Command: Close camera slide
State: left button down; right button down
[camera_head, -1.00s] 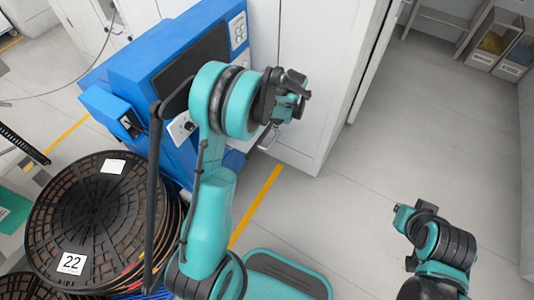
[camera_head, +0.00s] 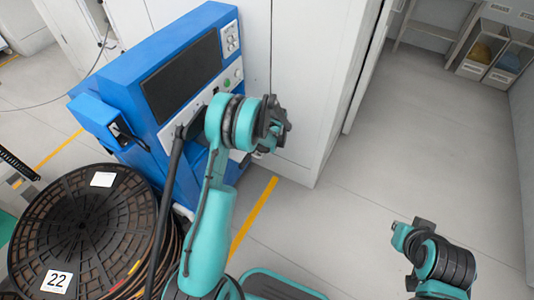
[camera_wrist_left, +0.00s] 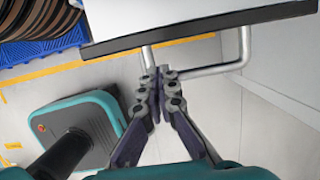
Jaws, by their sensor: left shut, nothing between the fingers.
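The blue machine (camera_head: 125,75) stands at upper left with a dark screen. In the left wrist view, a slide panel (camera_wrist_left: 190,22), pale on top with a black front edge, crosses the top. A bent metal handle (camera_wrist_left: 243,50) hangs from that edge. My left gripper (camera_wrist_left: 158,73) is shut and empty, its fingertips at the handle's bar; whether they touch it I cannot tell. In the head view my left gripper (camera_head: 272,128) is beside the machine's front, and my arm hides most of the slide.
A stack of black reels (camera_head: 85,225) labelled 22 stands at lower left. A white cabinet (camera_head: 305,90) is just behind the left gripper. Shelving with bins (camera_head: 490,60) is at the far right. The floor at centre right is clear.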

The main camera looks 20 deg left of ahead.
pick_arm(q)
jog(key=shift+a+r, duration=0.1)
jog(key=shift+a, duration=0.85)
jog(key=a, duration=0.8)
jog(key=w+a, duration=0.1)
jog(key=a, duration=0.3)
jog(key=shift+a, duration=0.25)
